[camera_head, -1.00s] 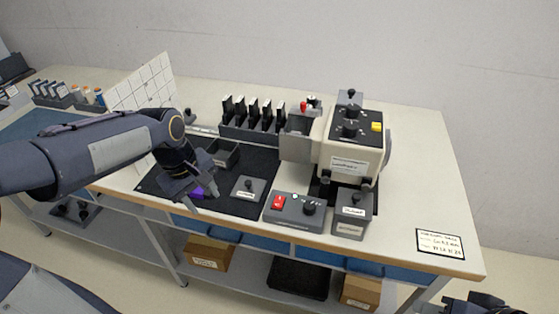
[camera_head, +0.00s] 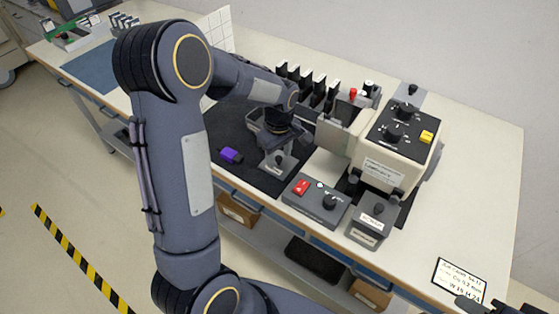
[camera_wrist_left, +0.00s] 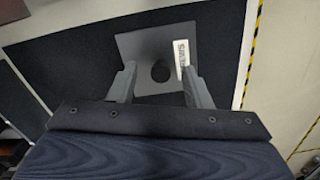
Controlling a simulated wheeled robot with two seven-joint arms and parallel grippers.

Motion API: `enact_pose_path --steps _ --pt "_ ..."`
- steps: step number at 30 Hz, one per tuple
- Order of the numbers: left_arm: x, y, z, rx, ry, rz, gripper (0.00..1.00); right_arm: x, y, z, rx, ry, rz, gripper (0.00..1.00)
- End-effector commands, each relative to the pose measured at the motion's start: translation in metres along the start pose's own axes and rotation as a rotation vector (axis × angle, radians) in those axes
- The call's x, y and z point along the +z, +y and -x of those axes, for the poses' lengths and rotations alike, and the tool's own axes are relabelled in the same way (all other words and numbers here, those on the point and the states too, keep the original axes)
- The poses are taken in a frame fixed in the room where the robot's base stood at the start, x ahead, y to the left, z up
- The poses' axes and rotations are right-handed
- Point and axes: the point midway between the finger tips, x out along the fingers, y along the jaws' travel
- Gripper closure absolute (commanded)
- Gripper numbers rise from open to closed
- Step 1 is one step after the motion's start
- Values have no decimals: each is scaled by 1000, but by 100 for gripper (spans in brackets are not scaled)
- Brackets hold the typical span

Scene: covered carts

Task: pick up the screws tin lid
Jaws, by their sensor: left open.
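The screws tin lid (camera_head: 286,166) is a grey square plate with a round black knob and a white label, on the dark mat. It also shows in the left wrist view (camera_wrist_left: 138,47), where the label is too blurred to read fully. My left gripper (camera_head: 277,150) is over it and partly hides it in the head view. In the left wrist view the gripper (camera_wrist_left: 160,80) is open, with a finger on either side of the knob; contact cannot be told. Part of what looks like my right gripper (camera_head: 490,305) shows at the bottom right edge, its jaws unclear.
A purple object (camera_head: 231,156) lies left of the lid. A grey box with a red switch (camera_head: 315,202), another knobbed lidded box (camera_head: 372,222) and a large beige machine (camera_head: 385,160) stand to the right. A row of dark holders (camera_head: 307,90) stands behind.

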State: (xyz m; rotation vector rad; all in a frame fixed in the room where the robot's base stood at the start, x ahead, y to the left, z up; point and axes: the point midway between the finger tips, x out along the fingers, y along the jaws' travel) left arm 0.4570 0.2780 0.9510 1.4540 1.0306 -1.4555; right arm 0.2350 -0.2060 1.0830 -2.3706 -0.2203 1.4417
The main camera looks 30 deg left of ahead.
Motion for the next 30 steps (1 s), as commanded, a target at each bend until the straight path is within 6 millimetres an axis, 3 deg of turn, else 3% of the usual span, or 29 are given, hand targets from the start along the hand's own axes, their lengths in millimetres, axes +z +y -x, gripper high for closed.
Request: enact_pose_path --steps 10,20,30 --pt "0 0 -10 1 0 -1 57 0 0 1 0 0 0 64" --pt "0 0 -10 1 0 0 100 0 0 1 0 0 0 64" --pt "0 0 -6 2 1 0 100 0 0 1 0 0 0 64"
